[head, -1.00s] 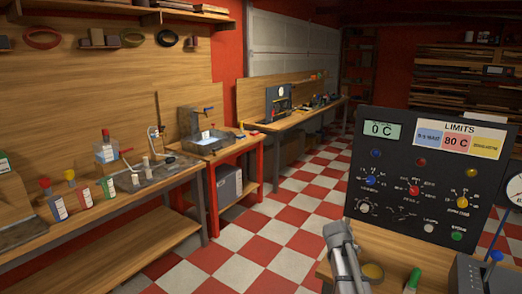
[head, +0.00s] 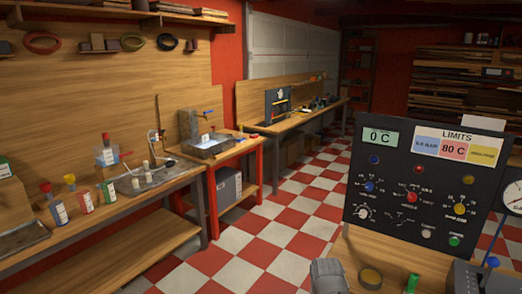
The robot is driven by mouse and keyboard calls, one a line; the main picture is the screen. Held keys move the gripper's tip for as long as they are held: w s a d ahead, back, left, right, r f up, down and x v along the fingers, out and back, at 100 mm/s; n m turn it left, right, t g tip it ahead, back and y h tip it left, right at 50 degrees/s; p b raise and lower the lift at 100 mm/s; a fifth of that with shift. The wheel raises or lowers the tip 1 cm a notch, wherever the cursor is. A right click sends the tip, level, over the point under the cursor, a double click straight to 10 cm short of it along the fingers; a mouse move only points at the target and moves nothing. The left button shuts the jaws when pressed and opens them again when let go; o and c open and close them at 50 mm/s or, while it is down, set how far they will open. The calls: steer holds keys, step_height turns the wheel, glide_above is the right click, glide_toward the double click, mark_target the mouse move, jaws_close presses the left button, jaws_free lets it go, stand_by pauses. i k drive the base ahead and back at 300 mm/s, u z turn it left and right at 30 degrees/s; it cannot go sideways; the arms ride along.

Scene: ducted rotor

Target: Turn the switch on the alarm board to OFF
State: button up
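The black alarm board (head: 400,165) stands upright on the wooden bench at the right. It carries a 0 C display (head: 381,137) and a LIMITS label (head: 457,136) reading 80 C in the middle. A blue knob (head: 369,187), a red knob (head: 411,197) and a yellow knob (head: 460,209) sit below small lamps. A white-capped knob (head: 362,212) is at the lower left. A pale button (head: 426,233) and a green button (head: 454,240) are at the lower right. The small markings are unreadable, so I cannot tell which control reads OFF. A grey part of my arm shows at the bottom edge; my gripper's fingers are not visible.
A dark box with a blue-knobbed lever (head: 492,262) and a dial stand at right. The checkered floor (head: 262,259) is clear.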

mark_target(396, 222)
steer(key=u, duration=0.2)
steer(key=k, duration=0.55)
steer(key=z, duration=0.85)
steer(key=i, duration=0.8)
steer(key=z, duration=0.05)
